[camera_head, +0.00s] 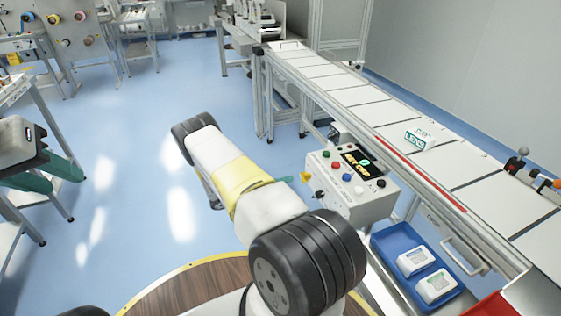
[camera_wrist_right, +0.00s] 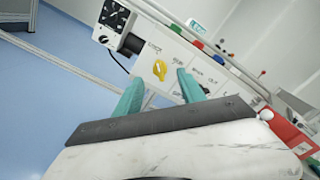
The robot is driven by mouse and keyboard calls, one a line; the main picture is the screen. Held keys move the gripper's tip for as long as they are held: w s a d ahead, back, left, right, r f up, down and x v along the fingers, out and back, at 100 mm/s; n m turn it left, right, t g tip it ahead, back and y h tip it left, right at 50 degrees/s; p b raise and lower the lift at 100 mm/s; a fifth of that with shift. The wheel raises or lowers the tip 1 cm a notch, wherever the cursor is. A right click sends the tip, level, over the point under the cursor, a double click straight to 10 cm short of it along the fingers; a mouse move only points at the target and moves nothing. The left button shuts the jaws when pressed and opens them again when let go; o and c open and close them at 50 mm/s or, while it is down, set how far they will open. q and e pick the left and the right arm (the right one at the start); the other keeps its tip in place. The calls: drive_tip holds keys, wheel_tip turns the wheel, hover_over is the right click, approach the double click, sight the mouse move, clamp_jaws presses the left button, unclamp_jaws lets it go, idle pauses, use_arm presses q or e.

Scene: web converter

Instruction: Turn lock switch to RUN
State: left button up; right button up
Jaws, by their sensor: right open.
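The yellow lock switch (camera_wrist_right: 160,69) sits on a white panel of the control box (camera_head: 350,203). Small dark labels surround it, too blurred to read surely. My right gripper (camera_wrist_right: 160,77) is open, its two teal fingers apart on either side of the switch in the right wrist view. I cannot tell whether they touch the panel. In the head view, a teal fingertip (camera_head: 286,179) shows by the box's left side; the rest is hidden behind my right arm. My left gripper (camera_head: 64,183) is open and empty at the far left, away from the box.
Coloured buttons and a dark display (camera_head: 359,161) are on the box's top. A long conveyor (camera_head: 380,130) runs behind it. A blue tray (camera_head: 398,240) with two white packs lies right of the box. The blue floor (camera_head: 140,150) to the left is mostly clear.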

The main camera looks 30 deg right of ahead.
sight(302, 174)
drive_tip(key=d, duration=0.7)
drive_tip(key=shift+s+d+f, duration=0.15)
drive_tip(key=shift+s+d, duration=0.25)
clamp_jaws()
